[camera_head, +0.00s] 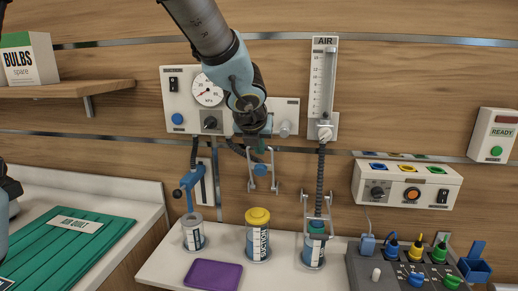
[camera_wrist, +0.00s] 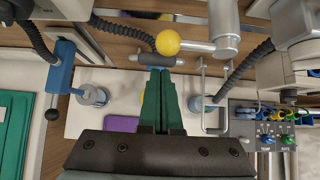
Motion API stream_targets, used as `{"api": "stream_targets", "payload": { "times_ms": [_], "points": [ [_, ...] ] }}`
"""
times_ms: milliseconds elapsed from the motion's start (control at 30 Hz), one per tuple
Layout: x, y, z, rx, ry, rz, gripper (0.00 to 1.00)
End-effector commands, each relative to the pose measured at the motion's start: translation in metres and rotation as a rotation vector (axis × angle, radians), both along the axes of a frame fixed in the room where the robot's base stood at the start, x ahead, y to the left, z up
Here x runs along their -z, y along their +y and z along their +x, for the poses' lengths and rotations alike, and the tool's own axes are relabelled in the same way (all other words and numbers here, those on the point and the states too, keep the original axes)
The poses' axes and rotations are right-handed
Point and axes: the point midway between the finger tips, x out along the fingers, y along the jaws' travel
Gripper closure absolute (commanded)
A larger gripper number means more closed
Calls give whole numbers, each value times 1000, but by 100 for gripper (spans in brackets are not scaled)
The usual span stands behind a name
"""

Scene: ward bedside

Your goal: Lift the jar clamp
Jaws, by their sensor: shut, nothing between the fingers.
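A wire jar clamp (camera_head: 274,180) with a blue middle part hangs on the wall above the yellow-lidded suction jar (camera_head: 257,238). A second wire clamp (camera_head: 328,222) stands around the top of the right jar (camera_head: 314,252). My gripper (camera_head: 262,150) points down just above the middle clamp. In the wrist view, its green fingers (camera_wrist: 160,72) are together, with nothing between them. Their tips are close to the clamp's grey bar (camera_wrist: 137,58); I cannot tell whether they touch. The fingers hide most of the yellow-lidded jar in that view.
A left jar (camera_head: 193,233) stands below a blue lever (camera_head: 188,188). A purple pad (camera_head: 213,274) lies in front. A control box (camera_head: 400,270) with colored plugs stands at right. A gauge panel (camera_head: 180,98) and air flowmeter (camera_head: 323,85) flank my arm. A yellow ball (camera_wrist: 168,42) shows beyond my fingertips.

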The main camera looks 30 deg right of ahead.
Motion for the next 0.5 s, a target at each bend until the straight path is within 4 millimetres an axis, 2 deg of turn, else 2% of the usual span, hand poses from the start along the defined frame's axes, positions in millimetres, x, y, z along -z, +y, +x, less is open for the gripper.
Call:
{"api": "stream_targets", "payload": {
  "times_ms": [300, 500],
  "points": [
    [-48, 28, -29, -1, -2, -4, 100],
    [-68, 41, -43, -1, -2, -1, 100]
  ]
}}
